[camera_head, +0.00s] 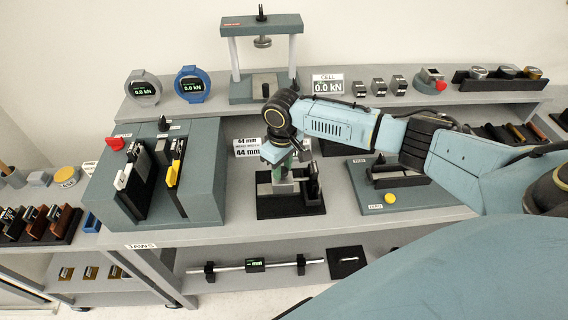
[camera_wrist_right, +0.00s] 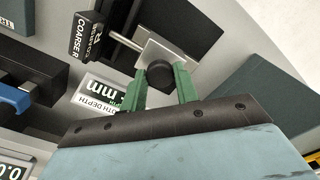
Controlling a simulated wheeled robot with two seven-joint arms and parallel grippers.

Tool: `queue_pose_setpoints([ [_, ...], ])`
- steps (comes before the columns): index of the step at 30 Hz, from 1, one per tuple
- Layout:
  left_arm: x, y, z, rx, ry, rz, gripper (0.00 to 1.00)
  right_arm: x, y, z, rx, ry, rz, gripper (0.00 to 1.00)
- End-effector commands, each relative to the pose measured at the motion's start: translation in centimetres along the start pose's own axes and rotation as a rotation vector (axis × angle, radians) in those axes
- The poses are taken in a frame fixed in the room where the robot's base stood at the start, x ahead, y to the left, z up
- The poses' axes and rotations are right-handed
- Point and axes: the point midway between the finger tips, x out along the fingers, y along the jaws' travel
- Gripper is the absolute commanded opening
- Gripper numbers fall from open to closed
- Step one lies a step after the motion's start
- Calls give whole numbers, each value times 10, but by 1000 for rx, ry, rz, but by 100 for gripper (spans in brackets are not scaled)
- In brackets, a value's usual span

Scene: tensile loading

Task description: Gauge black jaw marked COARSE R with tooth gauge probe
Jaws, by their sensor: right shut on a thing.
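My right gripper (camera_head: 282,170) reaches down over a small black stand (camera_head: 290,207) on the bench. In the right wrist view its green fingers (camera_wrist_right: 159,80) are shut on the black knob of the tooth gauge probe (camera_wrist_right: 165,50), a silver block with a thin rod. The rod points at the black jaw marked COARSE R (camera_wrist_right: 88,38); its tip is at or close to the jaw's side, and I cannot tell whether they touch. In the head view a dark upright piece (camera_head: 313,183) beside the gripper seems to be this jaw. My left gripper is not in view.
A depth readout (camera_wrist_right: 103,92) lies beside the probe; the head view shows its display (camera_head: 248,152) reading 44 mm. A grey jaw holder (camera_head: 205,175) stands left. A black tool on a grey-green plate (camera_head: 420,195) is right. The test frame (camera_head: 262,90) stands behind on the shelf.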

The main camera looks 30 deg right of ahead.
Motion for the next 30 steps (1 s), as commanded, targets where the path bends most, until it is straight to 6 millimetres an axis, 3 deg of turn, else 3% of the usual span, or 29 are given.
queue_pose_setpoints([
  [7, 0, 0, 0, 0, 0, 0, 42, 0, 0, -1, -4, -1, 2, 0],
  [8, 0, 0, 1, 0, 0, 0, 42, 0, 0, -1, -4, -1, 1, 31],
  [13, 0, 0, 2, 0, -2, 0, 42, 0, 0, 0, -2, 0, 1, 52],
  [23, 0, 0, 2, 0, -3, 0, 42, -3, 0, 0, -1, 1, 0, 52],
  [30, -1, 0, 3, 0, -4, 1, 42, -43, 1, -2, -2, 6, 1, 52],
])
